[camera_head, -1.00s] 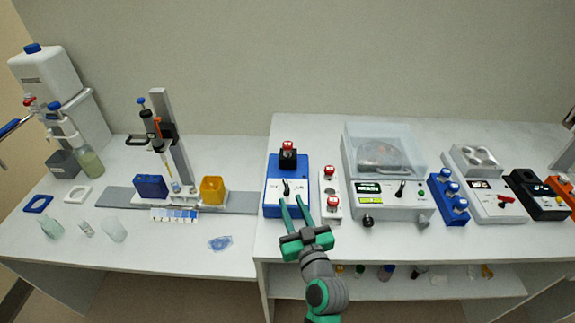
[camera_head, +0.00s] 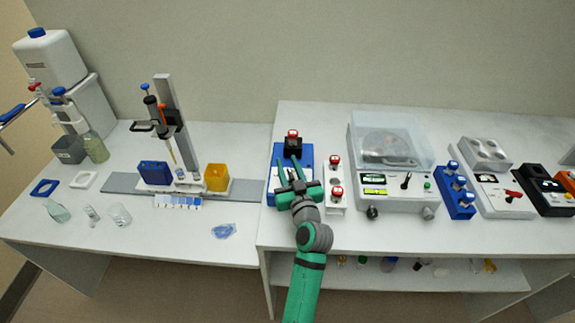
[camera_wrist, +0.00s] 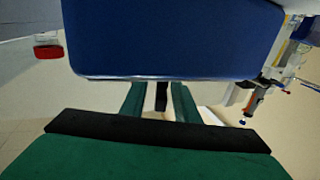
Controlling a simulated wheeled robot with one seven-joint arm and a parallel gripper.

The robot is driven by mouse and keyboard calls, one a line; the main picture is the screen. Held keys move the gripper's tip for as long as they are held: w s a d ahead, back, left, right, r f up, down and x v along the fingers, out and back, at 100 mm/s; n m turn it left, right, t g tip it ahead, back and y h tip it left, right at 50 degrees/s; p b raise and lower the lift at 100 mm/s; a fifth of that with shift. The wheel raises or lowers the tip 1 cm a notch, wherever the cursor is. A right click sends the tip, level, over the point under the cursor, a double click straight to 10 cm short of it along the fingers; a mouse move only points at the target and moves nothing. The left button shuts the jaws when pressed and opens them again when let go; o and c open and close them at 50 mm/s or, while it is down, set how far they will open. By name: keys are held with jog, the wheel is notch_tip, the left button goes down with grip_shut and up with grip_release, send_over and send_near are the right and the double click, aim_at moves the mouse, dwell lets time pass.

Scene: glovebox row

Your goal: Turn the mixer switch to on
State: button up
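The mixer (camera_head: 307,153) is a blue box with a white front panel and a black holder carrying a red-capped vial at its back. My gripper (camera_head: 288,165) is over its front panel in the head view, with two green fingers apart and pointing to the back. The arm and fingers hide the switch and most of the panel there. In the wrist view the mixer's blue body (camera_wrist: 170,40) fills the top. A dark upright piece (camera_wrist: 161,97) shows between my parted fingers; I cannot tell whether it is the switch lever or whether either finger touches it.
A white rack (camera_head: 338,208) with red-capped vials stands close to the right of the mixer. Beyond it is a clear-lidded centrifuge-like device (camera_head: 396,203). A yellow box (camera_head: 216,178) sits to the left. The tabletop just left of the mixer is mostly clear.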

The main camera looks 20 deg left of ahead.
jog(key=shift+w, duration=0.1)
grip_shut()
jog(key=shift+m+h, duration=0.3)
jog(key=shift+h, duration=0.1)
jog(key=shift+w+d+m+t+h, duration=0.1)
jog(key=shift+d+m+t+h, duration=0.1)
jog(key=shift+m+t+h, duration=0.5)
jog(key=shift+w+d+m+t+h, duration=0.1)
jog(key=shift+d+m+t+h, duration=0.15)
jog(key=shift+m+h, duration=0.85)
jog(key=shift+w+d+m+t+h, duration=0.15)
jog(key=shift+m+t+h, duration=0.35)
jog(key=shift+h, duration=0.9)
jog(key=shift+s+d+f+m+h, duration=0.1)
jog(key=shift+d+m+h, duration=0.1)
jog(key=shift+m+h, duration=0.35)
jog(key=shift+d+m+h, duration=0.15)
jog(key=shift+m+h, duration=0.1)
jog(key=shift+h, duration=0.6)
jog(key=shift+d+m+h, duration=0.15)
jog(key=shift+m+h, duration=0.15)
jog(key=shift+h, duration=0.2)
grip_release()
